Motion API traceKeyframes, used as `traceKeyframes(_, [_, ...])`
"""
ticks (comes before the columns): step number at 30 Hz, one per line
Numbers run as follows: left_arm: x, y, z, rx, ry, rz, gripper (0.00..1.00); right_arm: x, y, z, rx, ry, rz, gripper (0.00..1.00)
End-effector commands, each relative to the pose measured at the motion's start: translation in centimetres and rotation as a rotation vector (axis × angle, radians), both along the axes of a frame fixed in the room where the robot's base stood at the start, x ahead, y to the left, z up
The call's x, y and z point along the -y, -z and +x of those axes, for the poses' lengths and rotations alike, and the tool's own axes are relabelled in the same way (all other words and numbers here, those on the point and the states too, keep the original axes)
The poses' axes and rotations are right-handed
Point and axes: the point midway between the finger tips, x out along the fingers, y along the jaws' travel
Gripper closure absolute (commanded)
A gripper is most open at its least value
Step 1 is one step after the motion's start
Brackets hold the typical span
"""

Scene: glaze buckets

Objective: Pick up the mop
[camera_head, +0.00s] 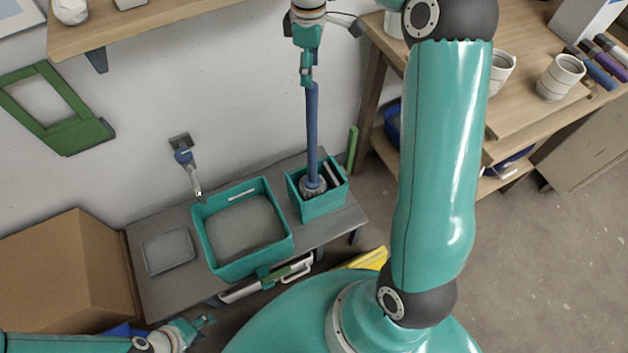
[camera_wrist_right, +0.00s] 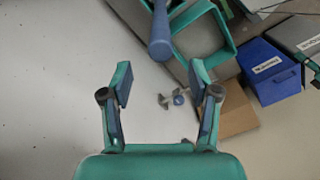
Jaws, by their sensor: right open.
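The mop has a blue handle (camera_head: 312,125) that stands upright, its grey head (camera_head: 313,187) down in a small teal bucket (camera_head: 322,205). My right gripper (camera_head: 307,76) is at the top of the handle in the head view. In the right wrist view the right gripper (camera_wrist_right: 160,80) is open and empty. The blue handle's end (camera_wrist_right: 160,45) shows just ahead of its fingertips, roughly centred between them. My left gripper (camera_head: 198,326) is low at the left in the head view, apart from the mop; its finger opening is too small to judge.
A larger teal basin (camera_head: 203,240) sits on the grey bench (camera_head: 150,290), below a wall tap (camera_head: 186,160). A cardboard box (camera_head: 70,270) stands at left. A wooden shelf with cups (camera_head: 560,77) is at right. The wrist view shows a blue bin (camera_wrist_right: 270,75).

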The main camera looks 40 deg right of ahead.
Motion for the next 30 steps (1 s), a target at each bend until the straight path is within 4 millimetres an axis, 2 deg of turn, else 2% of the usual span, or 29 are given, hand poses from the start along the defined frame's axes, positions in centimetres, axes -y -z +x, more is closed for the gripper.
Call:
traceKeyframes(1, [0.0, 0.0, 0.0, 0.0, 0.0, 0.0, 0.6, 0.0, 1.2, -0.1, -0.005, 0.001, 0.001, 0.39])
traceKeyframes(4, [0.0, 0.0, 0.0, 0.0, 0.0, 0.0, 0.6, 0.0, 2.8, -0.1, -0.003, 0.002, 0.001, 0.39])
traceKeyframes(14, [0.0, -0.3, 0.0, 0.0, 0.0, 0.0, 0.6, 0.1, 5.1, -0.3, -0.003, 0.002, 0.001, 0.39])
traceKeyframes(21, [0.0, -0.9, 0.0, 0.0, 0.0, 0.0, 0.6, 0.2, 8.5, -0.7, -0.004, 0.003, 0.002, 0.39])
traceKeyframes(25, [0.0, -1.0, 0.0, 0.0, 0.0, 0.0, 0.6, 0.2, 9.4, -0.6, -0.001, 0.003, 0.001, 0.39])
traceKeyframes(30, [0.0, -1.0, 0.0, 0.0, 0.0, 0.0, 0.6, 0.3, 9.5, -0.6, 0.001, 0.003, 0.001, 0.39])
